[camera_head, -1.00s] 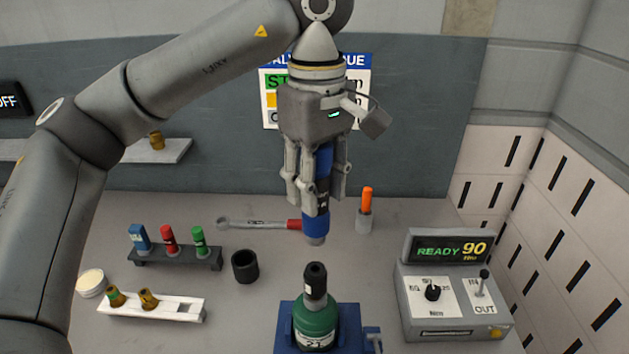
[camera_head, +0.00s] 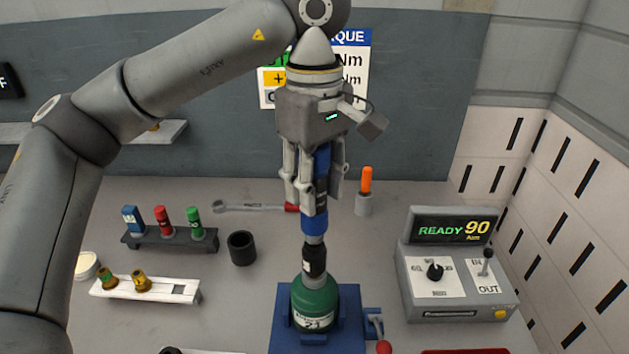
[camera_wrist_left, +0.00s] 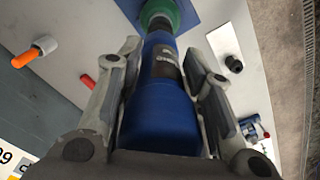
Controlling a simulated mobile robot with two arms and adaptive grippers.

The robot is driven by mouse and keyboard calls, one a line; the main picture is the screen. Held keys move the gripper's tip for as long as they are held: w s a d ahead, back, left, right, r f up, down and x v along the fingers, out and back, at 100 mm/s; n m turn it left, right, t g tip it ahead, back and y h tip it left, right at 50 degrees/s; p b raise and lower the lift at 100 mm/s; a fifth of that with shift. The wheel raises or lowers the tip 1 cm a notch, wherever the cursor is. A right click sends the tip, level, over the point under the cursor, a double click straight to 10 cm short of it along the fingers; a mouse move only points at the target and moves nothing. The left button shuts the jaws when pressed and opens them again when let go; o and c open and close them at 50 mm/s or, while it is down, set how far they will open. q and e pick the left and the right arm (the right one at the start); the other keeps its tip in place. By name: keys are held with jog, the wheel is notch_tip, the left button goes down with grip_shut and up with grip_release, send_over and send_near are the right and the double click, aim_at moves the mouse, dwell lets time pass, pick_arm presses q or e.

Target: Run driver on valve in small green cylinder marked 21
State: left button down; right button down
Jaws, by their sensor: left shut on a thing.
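The small green cylinder (camera_head: 315,301) marked 21 stands upright in a blue clamp base (camera_head: 275,333) at the bottom middle of the head view. A black socket piece (camera_head: 314,260) is on top of it, over the valve. My left gripper (camera_head: 313,203) is shut on the blue driver (camera_head: 314,223) and holds it vertical above the cylinder. The driver's lower tip appears to meet the top of the black piece. In the wrist view the blue driver (camera_wrist_left: 163,100) lies between the fingers, lined up with the green cylinder (camera_wrist_left: 158,10). The valve itself is hidden. My right gripper is out of view.
A control box (camera_head: 460,285) reading READY 90 stands right. A black cup (camera_head: 242,248), a rack (camera_head: 170,240) of coloured tubes and a white tray (camera_head: 165,290) with brass valves stand left.

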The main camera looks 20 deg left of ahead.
pick_arm(q)
jog(key=shift+f+b, duration=0.7)
dwell(1.6)
jog(key=shift+s+f+p, duration=0.1)
jog(key=shift+f+p, duration=0.15)
jog(key=shift+p, duration=0.1)
dwell(1.4)
jog(key=shift+f, duration=0.3)
dwell(1.1)
jog(key=shift+r, duration=0.1)
dwell(0.7)
jog(key=shift+r+p, duration=0.7)
jog(key=shift+p, duration=0.1)
jog(key=shift+r+p, duration=2)
jog(key=shift+r, duration=0.35)
